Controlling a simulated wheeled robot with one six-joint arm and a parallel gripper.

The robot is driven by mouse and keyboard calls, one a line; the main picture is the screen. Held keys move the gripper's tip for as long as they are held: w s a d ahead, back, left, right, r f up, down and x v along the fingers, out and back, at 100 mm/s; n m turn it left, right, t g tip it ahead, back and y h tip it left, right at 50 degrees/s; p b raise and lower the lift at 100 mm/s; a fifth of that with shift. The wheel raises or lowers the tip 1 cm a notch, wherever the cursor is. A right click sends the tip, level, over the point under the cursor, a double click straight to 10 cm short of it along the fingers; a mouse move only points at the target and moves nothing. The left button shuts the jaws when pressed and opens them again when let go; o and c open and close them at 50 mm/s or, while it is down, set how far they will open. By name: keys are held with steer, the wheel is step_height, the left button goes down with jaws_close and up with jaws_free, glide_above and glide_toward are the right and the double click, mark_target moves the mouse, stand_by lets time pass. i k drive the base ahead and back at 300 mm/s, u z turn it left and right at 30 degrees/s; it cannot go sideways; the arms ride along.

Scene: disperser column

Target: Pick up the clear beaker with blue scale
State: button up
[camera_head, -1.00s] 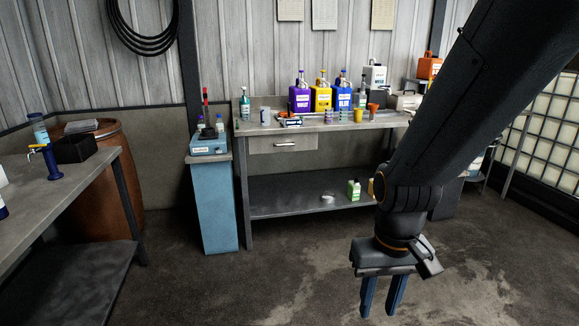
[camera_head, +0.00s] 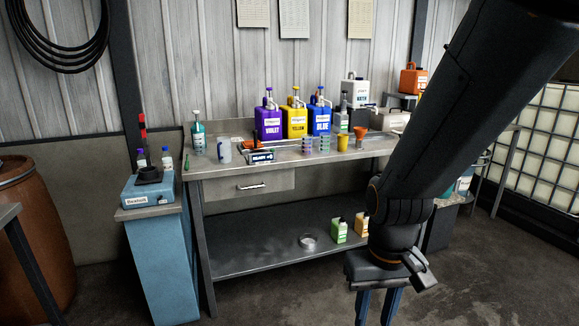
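A small clear, bluish-white vessel (camera_head: 224,150) stands upright on the left part of the workbench top. It looks like the clear beaker, but its scale is too small to read. My gripper (camera_head: 377,308) hangs at the bottom right, in front of the bench and well apart from the vessel. Its two blue fingers point down and are spread, with nothing visible between them. The fingertips are cut off by the lower picture edge.
The workbench (camera_head: 230,171) also holds violet (camera_head: 268,122), yellow (camera_head: 295,122) and blue (camera_head: 319,122) jugs, small cups and a teal-labelled bottle (camera_head: 198,135). A blue cabinet (camera_head: 160,255) stands at its left. Bottles stand on the lower shelf. Floor is free at bottom right.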

mark_target(306, 139)
steer(key=u, duration=0.2)
steer(key=i, duration=0.5)
steer(key=u, duration=0.5)
steer(key=i, duration=1.2)
steer(key=z, duration=0.1)
